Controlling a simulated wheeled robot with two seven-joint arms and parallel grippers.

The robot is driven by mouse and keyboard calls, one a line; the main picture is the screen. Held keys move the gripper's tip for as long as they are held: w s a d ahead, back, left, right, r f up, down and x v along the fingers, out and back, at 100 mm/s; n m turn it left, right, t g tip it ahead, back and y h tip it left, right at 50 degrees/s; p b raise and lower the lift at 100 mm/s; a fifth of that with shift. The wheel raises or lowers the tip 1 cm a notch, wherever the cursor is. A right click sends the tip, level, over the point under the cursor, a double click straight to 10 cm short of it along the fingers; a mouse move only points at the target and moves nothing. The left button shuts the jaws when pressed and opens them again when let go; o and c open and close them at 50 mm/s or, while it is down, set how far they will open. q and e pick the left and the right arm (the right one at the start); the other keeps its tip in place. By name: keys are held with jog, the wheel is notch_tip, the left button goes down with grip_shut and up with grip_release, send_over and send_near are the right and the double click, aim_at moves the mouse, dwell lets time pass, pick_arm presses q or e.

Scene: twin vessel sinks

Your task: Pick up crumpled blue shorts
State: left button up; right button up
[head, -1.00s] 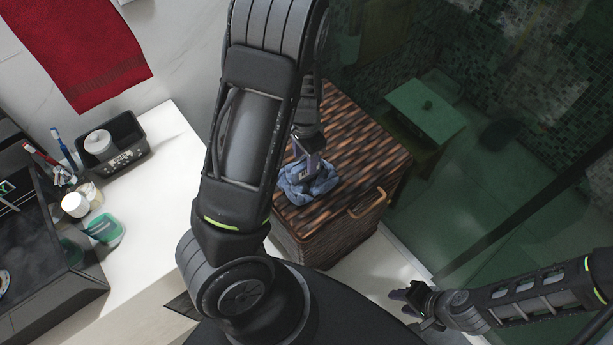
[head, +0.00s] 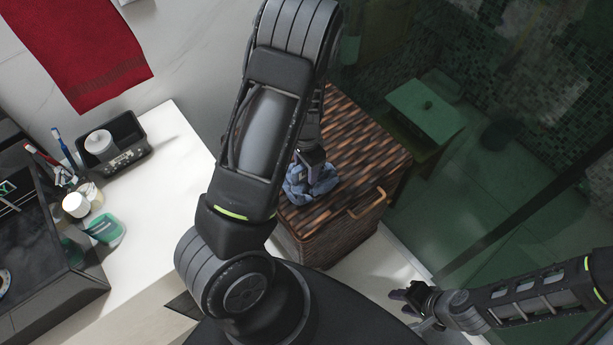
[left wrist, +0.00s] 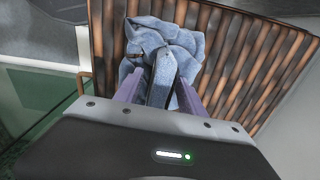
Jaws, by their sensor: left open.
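The crumpled blue shorts (head: 309,184) lie in a bunched heap on the lid of a brown woven hamper (head: 365,150). My left gripper (head: 309,160) is right above the shorts in the head view, and my arm hides part of it. In the left wrist view the open fingers of my left gripper (left wrist: 158,90) point down at the shorts (left wrist: 165,45), one on each side of the near fold. I cannot tell whether the fingers touch the cloth. My right gripper (head: 414,300) is at the lower right, away from the hamper; its finger gap is too small to judge.
A white counter (head: 165,215) at left holds a black tray (head: 125,150), toothbrushes and small bottles. A red towel (head: 85,50) hangs at upper left. A glass shower enclosure (head: 500,170) stands right of the hamper. The lid is otherwise clear.

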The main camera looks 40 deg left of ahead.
pick_arm(q)
jog(key=shift+f, duration=0.25)
dwell(0.5)
grip_shut()
dwell(0.6)
